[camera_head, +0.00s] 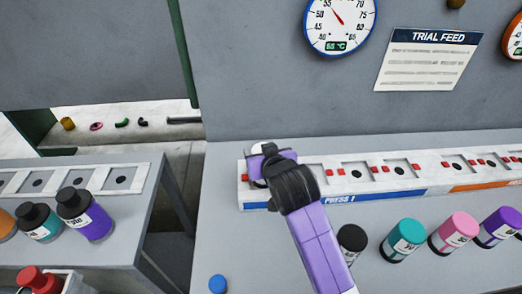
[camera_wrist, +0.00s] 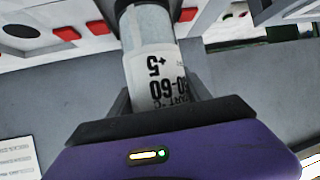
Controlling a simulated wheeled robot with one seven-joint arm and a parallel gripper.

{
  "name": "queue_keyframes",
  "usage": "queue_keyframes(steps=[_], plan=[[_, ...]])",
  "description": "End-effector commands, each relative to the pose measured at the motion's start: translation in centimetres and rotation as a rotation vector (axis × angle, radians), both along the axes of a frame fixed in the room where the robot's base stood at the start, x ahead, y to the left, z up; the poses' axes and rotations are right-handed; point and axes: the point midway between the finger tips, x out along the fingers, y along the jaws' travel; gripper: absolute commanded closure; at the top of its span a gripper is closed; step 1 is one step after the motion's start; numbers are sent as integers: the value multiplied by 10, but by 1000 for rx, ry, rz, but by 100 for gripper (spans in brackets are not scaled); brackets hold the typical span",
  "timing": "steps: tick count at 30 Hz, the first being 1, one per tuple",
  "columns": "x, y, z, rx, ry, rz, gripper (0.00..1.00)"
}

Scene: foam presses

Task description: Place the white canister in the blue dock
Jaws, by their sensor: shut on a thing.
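My gripper (camera_head: 268,165) is over the left end of the blue dock, the strip section with the blue "PRESS 1" band (camera_head: 385,196). In the wrist view it is shut on the white canister (camera_wrist: 160,62), which has a white printed label and sits between the fingers. The canister's far end reaches the white strip with red blocks and a dark round hole. In the head view my gripper mostly hides the canister. I cannot tell whether it is seated or just above the dock.
Black-capped (camera_head: 352,240), teal (camera_head: 403,240), pink (camera_head: 453,232) and purple (camera_head: 499,227) canisters stand in front of the strip, right of my arm. A blue cap (camera_head: 217,284) lies at front. An orange-banded section (camera_head: 485,185) adjoins at right. A grey wall with gauges rises behind.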

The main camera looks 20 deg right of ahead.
Motion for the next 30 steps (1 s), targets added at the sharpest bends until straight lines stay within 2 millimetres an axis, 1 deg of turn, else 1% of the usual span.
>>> queue_keyframes(steps=[1,3,4,12,15,17,20,30], plan=[[0,0,-1,0,1,0,39],[0,0,-1,0,1,0,26],[0,0,-1,0,1,0,21],[0,0,-1,0,1,0,21],[0,0,3,0,0,0,21],[-4,1,4,0,1,0,21],[-15,2,10,0,0,0,21],[-75,9,43,1,-1,2,21]])
